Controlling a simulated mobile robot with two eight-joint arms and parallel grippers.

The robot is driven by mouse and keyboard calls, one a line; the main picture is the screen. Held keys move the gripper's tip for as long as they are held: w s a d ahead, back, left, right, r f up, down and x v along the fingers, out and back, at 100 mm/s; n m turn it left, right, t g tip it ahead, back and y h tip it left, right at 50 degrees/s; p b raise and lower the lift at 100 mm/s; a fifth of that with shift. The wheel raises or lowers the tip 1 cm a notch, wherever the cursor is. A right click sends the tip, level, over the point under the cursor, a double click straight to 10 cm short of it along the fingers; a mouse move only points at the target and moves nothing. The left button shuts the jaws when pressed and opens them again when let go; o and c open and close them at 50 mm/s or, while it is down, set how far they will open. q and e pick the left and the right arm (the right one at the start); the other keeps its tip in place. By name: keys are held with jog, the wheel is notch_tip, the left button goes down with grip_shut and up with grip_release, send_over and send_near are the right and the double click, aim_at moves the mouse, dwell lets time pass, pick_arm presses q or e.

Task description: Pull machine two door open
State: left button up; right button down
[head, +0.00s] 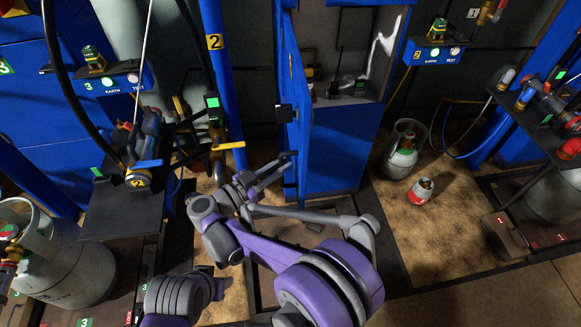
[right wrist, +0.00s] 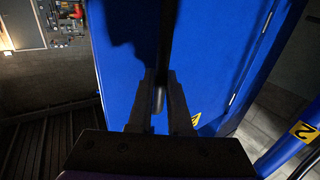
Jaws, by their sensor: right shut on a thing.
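The machine two cabinet (head: 340,150) is a blue box at the centre of the head view, behind a blue post with a yellow 2 tag. Its blue door (head: 290,75) stands swung open on the left, seen nearly edge-on, with the shelf inside exposed. The door's face (right wrist: 215,60) fills the middle of the right wrist view, with a yellow warning triangle low on it. My right gripper (head: 288,159) is at the door's lower part. In the wrist view its fingers (right wrist: 161,112) are shut on the dark door handle (right wrist: 160,96). My left gripper is not in view.
A handheld radio (head: 360,87) stands inside the cabinet. A grey-green cylinder (head: 400,155) and a small red-white canister (head: 421,190) stand on the floor to the right. A black shelf with a valve assembly (head: 138,177) lies left. Hoses hang at both sides.

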jog(key=shift+w+a+r+m+g+h, duration=0.1)
jog(key=shift+a+m+g+h, duration=0.15)
jog(key=shift+a, duration=0.45)
jog(key=shift+w+a+r+m+g+h, duration=0.15)
jog(key=shift+a+g, duration=0.1)
jog(key=shift+a, duration=0.45)
jog(key=shift+f, duration=0.1)
jog(key=c, duration=0.8)
grip_release()
jog(key=shift+f, duration=0.1)
jog(key=shift+c, duration=0.2)
jog(key=shift+s, duration=0.1)
notch_tip(320, 180, up, 10)
jog(key=p, duration=0.3)
notch_tip(320, 180, down, 6)
jog(key=g+y, duration=0.2)
jog(key=a, duration=1.2)
jog(key=shift+w+a+p, duration=0.15)
jog(key=shift+w+p, duration=0.05)
jog(key=shift+p, duration=0.15)
